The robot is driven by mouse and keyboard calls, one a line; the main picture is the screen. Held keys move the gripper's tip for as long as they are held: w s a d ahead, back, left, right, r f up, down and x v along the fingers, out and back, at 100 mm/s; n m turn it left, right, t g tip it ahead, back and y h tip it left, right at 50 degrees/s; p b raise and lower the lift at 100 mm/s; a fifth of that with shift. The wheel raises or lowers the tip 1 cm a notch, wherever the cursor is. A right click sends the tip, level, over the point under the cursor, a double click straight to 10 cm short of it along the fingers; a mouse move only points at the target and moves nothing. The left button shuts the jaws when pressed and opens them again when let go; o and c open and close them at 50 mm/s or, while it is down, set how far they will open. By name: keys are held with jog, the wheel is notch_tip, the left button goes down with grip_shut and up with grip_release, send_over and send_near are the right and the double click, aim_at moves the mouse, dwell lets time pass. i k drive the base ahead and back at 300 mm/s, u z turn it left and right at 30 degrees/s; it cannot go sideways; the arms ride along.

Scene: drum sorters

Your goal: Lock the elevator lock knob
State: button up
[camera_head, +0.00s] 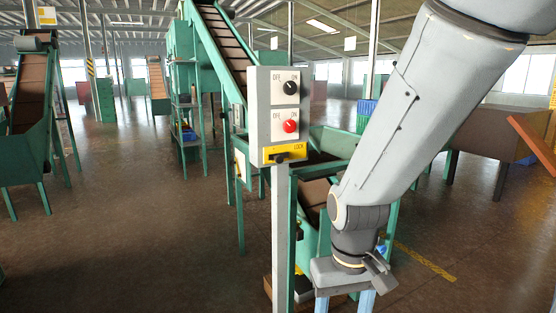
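A grey control box (265,130) stands on a pale post near the middle of the view. The elevator lock knob (281,158) is a small black knob low on the box, on a yellow plate marked LOCK. It looks roughly horizontal, but it is too small to tell its exact setting. My gripper (345,304) is at the bottom, right of the post and below the box, apart from the knob. Its two light blue fingers point down with a gap between them. The fingertips are cut off by the frame edge, and I see nothing held.
Above the lock are a black OFF/ON knob (291,88) and a red OFF/ON knob (290,126). A green conveyor elevator (226,50) rises behind the box. My arm covers much of the right side. The floor (130,220) left of the post is clear.

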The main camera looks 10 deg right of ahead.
aim_at(279, 158)
jog(key=u, duration=0.55)
jog(key=i, duration=1)
jog(key=z, duration=0.55)
